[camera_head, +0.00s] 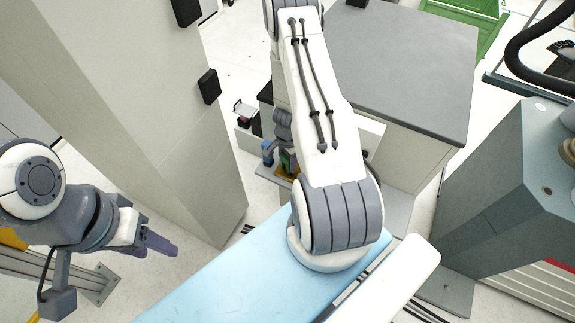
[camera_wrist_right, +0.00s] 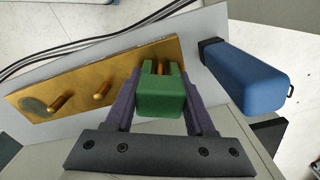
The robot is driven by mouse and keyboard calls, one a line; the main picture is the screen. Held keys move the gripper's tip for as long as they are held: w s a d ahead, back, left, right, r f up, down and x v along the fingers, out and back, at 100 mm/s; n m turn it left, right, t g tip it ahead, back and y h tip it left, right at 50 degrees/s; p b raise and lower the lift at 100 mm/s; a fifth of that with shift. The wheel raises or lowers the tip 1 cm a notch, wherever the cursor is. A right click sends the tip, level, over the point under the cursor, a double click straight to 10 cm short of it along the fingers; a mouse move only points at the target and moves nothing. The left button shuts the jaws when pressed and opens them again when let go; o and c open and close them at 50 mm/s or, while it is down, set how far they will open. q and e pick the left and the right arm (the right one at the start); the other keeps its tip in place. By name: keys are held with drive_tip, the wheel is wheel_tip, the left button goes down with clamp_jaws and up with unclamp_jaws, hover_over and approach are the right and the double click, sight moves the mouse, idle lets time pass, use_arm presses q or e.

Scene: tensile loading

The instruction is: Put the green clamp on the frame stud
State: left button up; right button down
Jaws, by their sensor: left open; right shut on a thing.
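The green clamp (camera_wrist_right: 162,100) sits between the purple fingers of my right gripper (camera_wrist_right: 160,88) in the right wrist view, and the gripper is shut on it. A brass plate (camera_wrist_right: 130,72) lies just beyond it with two bare studs, a middle stud (camera_wrist_right: 102,91) and a left stud (camera_wrist_right: 58,103). A brass stud shows in the slot between the clamp's two prongs; how far the clamp is seated on it I cannot tell. In the head view the green clamp (camera_head: 287,162) is small and partly hidden beside my arm. My left gripper (camera_head: 158,243) is open and empty at the left.
A blue block-like thing with a dark end (camera_wrist_right: 245,78) stands close to the right of the clamp. The brass plate is on a grey panel (camera_wrist_right: 215,30). A tall pale cabinet (camera_head: 160,100) stands left of the work spot, and a grey-topped cabinet (camera_head: 410,70) stands right.

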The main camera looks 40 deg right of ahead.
drive_tip(key=shift+r, duration=0.1)
drive_tip(key=shift+f, duration=0.3)
drive_tip(key=shift+c, duration=1.2)
unclamp_jaws()
drive_tip(key=shift+r, duration=0.1)
drive_tip(key=shift+r, duration=0.15)
